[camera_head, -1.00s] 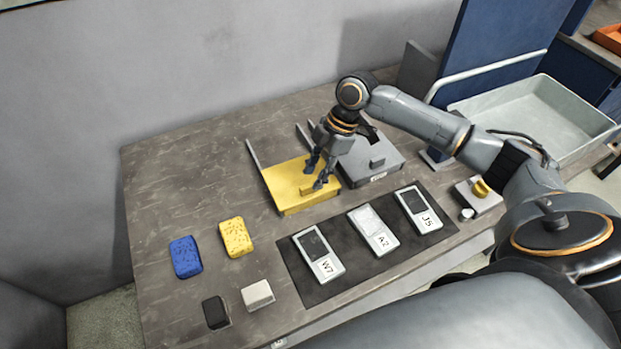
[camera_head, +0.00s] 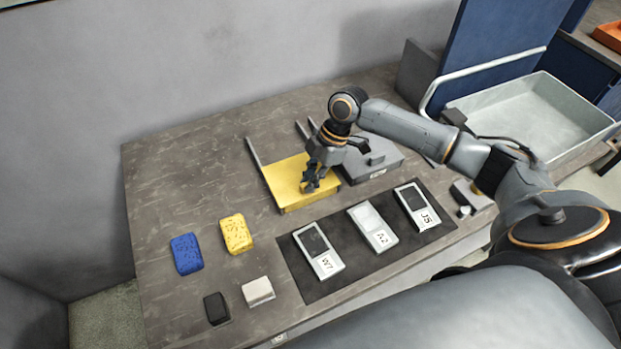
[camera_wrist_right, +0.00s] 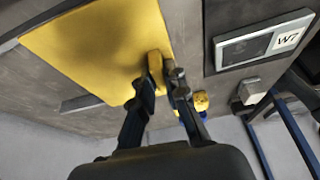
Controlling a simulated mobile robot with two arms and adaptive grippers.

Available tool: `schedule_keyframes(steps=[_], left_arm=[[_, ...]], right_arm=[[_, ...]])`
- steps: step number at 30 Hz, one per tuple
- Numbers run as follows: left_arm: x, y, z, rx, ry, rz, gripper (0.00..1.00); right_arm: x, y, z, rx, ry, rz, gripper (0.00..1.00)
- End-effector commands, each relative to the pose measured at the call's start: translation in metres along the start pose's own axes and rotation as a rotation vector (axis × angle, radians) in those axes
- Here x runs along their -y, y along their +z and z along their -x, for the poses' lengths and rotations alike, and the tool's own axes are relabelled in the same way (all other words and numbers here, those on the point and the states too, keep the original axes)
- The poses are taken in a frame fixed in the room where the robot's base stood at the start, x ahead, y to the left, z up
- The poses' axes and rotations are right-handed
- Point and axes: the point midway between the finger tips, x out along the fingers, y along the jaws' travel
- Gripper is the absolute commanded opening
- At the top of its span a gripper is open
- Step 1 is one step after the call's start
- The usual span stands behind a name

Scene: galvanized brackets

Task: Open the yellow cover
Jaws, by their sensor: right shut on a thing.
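The yellow cover (camera_head: 286,183) lies flat and closed on the table between thin grey rails. It also fills the upper left of the right wrist view (camera_wrist_right: 95,55). My right gripper (camera_head: 311,186) is over the cover's front part, its fingers pointing down. In the right wrist view my right gripper (camera_wrist_right: 166,80) is shut on the yellow knob (camera_wrist_right: 154,62) of the cover. The fingers hide most of the knob in the head view. My left gripper is not in view.
A grey cover (camera_head: 383,158) sits right of the yellow one. Several labelled devices lie on a dark mat (camera_head: 346,271) in front. A blue sponge (camera_head: 187,254) and a yellow sponge (camera_head: 236,234) lie left. A grey bin (camera_head: 535,120) stands right.

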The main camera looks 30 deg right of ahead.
Motion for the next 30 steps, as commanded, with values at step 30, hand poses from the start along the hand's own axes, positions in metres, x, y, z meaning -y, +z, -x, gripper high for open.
schedule_keyframes(steps=[30], left_arm=[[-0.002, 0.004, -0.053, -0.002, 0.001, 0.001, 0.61]], right_arm=[[-0.117, 0.0, 0.0, -0.001, -0.001, -0.001, 0.0]])
